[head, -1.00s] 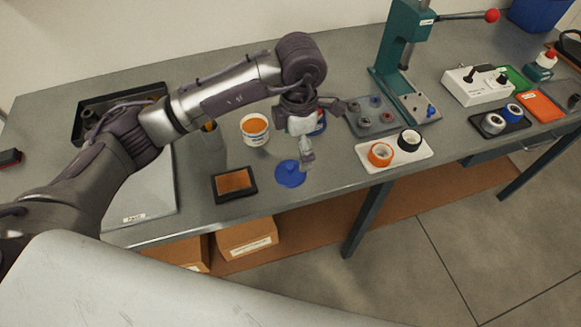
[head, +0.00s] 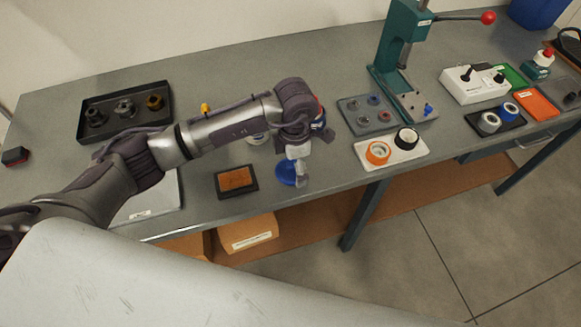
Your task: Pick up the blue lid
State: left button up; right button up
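The blue lid (head: 285,174) lies on the grey workbench near its front edge, right of the orange-brown pad in a black frame. My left gripper (head: 299,178) reaches down from above, its fingertips at the lid's right side and overlapping it in the view. Whether they touch the lid, and how far apart they are, I cannot tell. My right gripper is out of view.
The pad (head: 237,181) lies close on the left. A white tub (head: 255,139) is mostly hidden behind my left arm. A white tray (head: 392,158) with an orange and a black ring stands right. A green press (head: 391,60) stands behind it.

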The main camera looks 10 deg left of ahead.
pick_arm(q)
jog(key=shift+s, duration=0.2)
jog(key=c, duration=1.1)
jog(key=shift+c, duration=0.6)
